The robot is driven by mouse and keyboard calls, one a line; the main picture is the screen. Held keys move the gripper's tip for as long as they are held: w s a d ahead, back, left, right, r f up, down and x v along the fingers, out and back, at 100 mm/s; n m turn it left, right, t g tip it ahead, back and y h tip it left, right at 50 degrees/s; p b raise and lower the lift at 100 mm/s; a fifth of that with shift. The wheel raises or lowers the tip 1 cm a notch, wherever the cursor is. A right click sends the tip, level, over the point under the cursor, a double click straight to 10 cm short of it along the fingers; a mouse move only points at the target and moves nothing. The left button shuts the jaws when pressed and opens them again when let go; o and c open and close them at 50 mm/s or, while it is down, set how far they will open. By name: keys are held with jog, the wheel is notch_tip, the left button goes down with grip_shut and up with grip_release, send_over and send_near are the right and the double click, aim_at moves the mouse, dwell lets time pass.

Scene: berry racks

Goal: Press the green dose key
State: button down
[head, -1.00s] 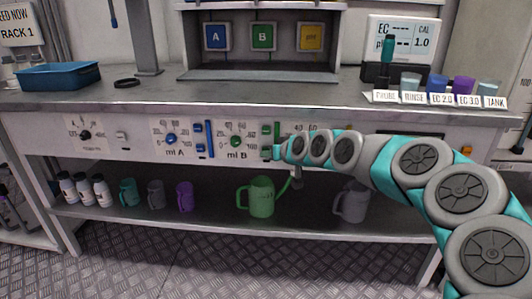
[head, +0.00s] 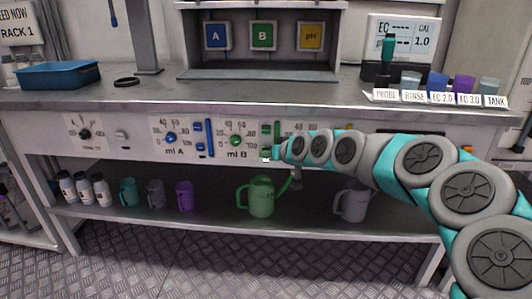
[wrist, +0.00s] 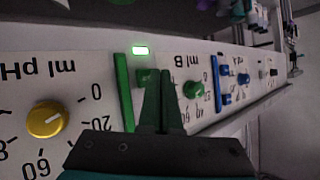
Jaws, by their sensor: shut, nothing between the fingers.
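The green dose key (wrist: 147,76) is a small square on the white panel beside a tall green bar (wrist: 124,90). In the wrist view the panel is upside down, and a small lamp (wrist: 140,50) by the key glows bright green-white. My gripper (wrist: 162,72) is shut and empty, its tips at the key and covering part of it. I cannot tell whether they press on it. In the head view the lamp glow (head: 266,160) shows below the green bar (head: 277,132), where my arm's end hides part of the panel.
A green dial (head: 236,140) marked ml B and a blue dial (head: 170,138) marked ml A sit left of the key, with blue keys (head: 199,148) between. A yellow dial (wrist: 46,120) is on the other side. A green jug (head: 261,197) stands on the shelf below.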

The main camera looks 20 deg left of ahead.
jog(key=shift+s+d, duration=0.1)
jog(key=shift+s, duration=0.15)
jog(key=shift+s+d+b, duration=0.2)
jog(key=shift+s+b, duration=0.05)
jog(key=shift+s, duration=0.55)
jog(key=shift+s+d+b, duration=0.2)
jog(key=shift+s+b, duration=0.05)
jog(key=shift+s, duration=0.55)
jog(key=shift+s+d+b, duration=0.2)
jog(key=shift+s+b, duration=0.05)
jog(key=shift+s, duration=0.55)
jog(key=s+d+f+m+g+h, duration=0.2)
jog(key=s+d+f+g+h, duration=0.15)
jog(key=s+d, duration=0.85)
jog(key=s+d+f+m+g+h, duration=0.15)
jog(key=s+d+f+h, duration=0.25)
jog(key=s+d, duration=0.85)
jog(key=s+d+f+m+g+h, duration=0.1)
jog(key=s+d+f+m+g, duration=0.1)
jog(key=s+d, duration=0.4)
jog(key=s+d+f+m+g+h, duration=0.1)
jog(key=s+d+f+m+g, duration=0.1)
jog(key=s+d, duration=0.5)
jog(key=s, duration=0.4)
jog(key=shift+s+g, duration=0.25)
jog(key=shift+g, duration=0.05)
